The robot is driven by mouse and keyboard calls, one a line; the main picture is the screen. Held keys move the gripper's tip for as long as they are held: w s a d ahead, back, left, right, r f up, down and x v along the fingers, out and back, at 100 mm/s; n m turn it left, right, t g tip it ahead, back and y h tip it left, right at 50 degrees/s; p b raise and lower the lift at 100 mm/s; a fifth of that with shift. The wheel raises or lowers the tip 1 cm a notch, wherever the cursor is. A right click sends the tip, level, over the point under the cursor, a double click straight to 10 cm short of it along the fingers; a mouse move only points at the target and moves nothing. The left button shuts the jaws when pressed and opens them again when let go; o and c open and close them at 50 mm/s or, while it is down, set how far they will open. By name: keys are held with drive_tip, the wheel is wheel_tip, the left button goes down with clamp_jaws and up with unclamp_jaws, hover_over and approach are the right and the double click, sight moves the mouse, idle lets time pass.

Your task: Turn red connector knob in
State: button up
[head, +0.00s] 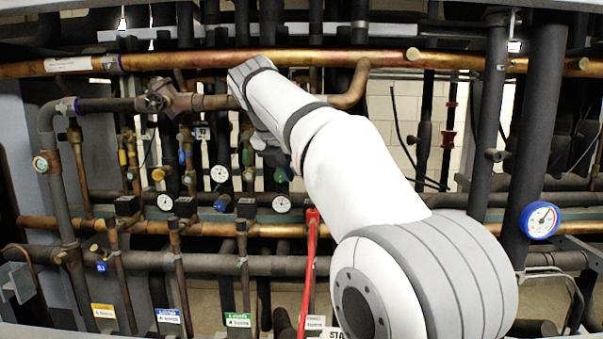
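A red connector (312,216) shows at the top of a red hose (307,275), just left of my white arm, at lower centre. I take its top as the red connector knob; its shape is too small to make out. My arm reaches up from the lower right and bends down at the copper pipe. My gripper (272,153) appears as a small dark shape at the arm's end, above and left of the red connector and apart from it in the picture. Its fingers are not clear, so I cannot tell whether it is open or shut. The arm hides part of the rack.
A long copper pipe (200,60) crosses the top. Several gauges, including a white one (281,204), and valves with coloured caps crowd the area around my gripper. A blue-rimmed gauge (540,220) is at right. A red valve (449,120) sits on a dark pipe behind.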

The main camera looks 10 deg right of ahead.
drive_tip(key=x, duration=0.8)
drive_tip(key=shift+w+d+f, duration=0.1)
drive_tip(key=shift+d+f, duration=0.15)
drive_tip(key=shift+d, duration=0.05)
drive_tip(key=shift+n+t+y, duration=0.3)
drive_tip(key=shift+n+y, duration=0.1)
drive_tip(key=shift+n, duration=0.5)
drive_tip(key=shift+s+d+n+t+y, duration=0.25)
drive_tip(key=shift+n+y, duration=0.25)
drive_tip(key=shift+n, duration=0.4)
drive_tip(key=shift+w+n+t+y, duration=0.1)
drive_tip(key=shift+n+t+y, duration=0.15)
drive_tip(key=shift+n+y, duration=0.75)
drive_tip(key=shift+n+h, duration=0.3)
drive_tip(key=shift+c, duration=0.5)
drive_tip(key=c, duration=0.6)
